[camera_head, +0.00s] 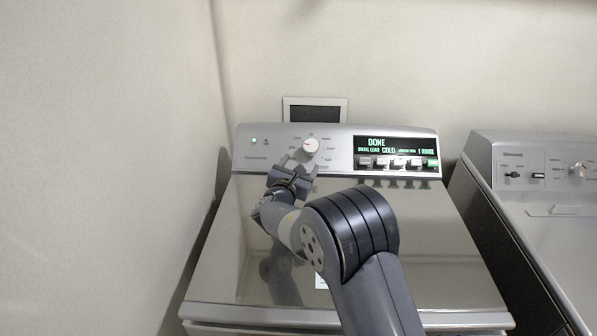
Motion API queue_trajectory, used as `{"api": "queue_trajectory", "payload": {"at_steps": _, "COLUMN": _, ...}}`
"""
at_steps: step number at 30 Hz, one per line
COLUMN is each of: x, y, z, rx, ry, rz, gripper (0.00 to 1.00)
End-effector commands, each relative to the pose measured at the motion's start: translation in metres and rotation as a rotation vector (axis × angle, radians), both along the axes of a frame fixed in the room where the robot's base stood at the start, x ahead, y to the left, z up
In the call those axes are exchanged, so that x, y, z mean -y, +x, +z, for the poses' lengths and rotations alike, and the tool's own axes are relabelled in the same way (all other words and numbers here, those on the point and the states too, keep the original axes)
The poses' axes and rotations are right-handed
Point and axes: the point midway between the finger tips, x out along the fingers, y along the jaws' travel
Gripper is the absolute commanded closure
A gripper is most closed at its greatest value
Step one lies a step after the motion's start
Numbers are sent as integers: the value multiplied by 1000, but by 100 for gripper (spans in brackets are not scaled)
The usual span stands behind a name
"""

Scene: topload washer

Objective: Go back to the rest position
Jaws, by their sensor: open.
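The topload washer (420,225) stands in front of me with its shiny lid shut. Its control panel (255,142) at the back has a round white knob (310,146) and a lit display (392,143) that reads DONE, SMALL LOAD, COLD and 1 RINSE. Several buttons (399,163) sit under the display. My gripper (296,163) is open just in front of and below the knob, its fingers pointing at the panel. I cannot tell whether a finger touches the knob or the panel. My arm hides part of the lid.
A second machine (550,200) with its own knobs stands close at the right, with a narrow gap between. A bare wall (100,150) runs along the left. A small framed plate (314,110) is on the back wall. The space above the lid is free around my arm.

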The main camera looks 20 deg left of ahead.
Motion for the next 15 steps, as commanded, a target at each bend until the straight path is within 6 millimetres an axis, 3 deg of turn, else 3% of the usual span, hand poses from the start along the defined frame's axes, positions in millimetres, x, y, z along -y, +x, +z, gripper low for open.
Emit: {"api": "queue_trajectory", "payload": {"at_steps": 15, "x": 0, "y": -6, "z": 0, "rx": 0, "ry": 0, "rz": 0, "gripper": 30}}
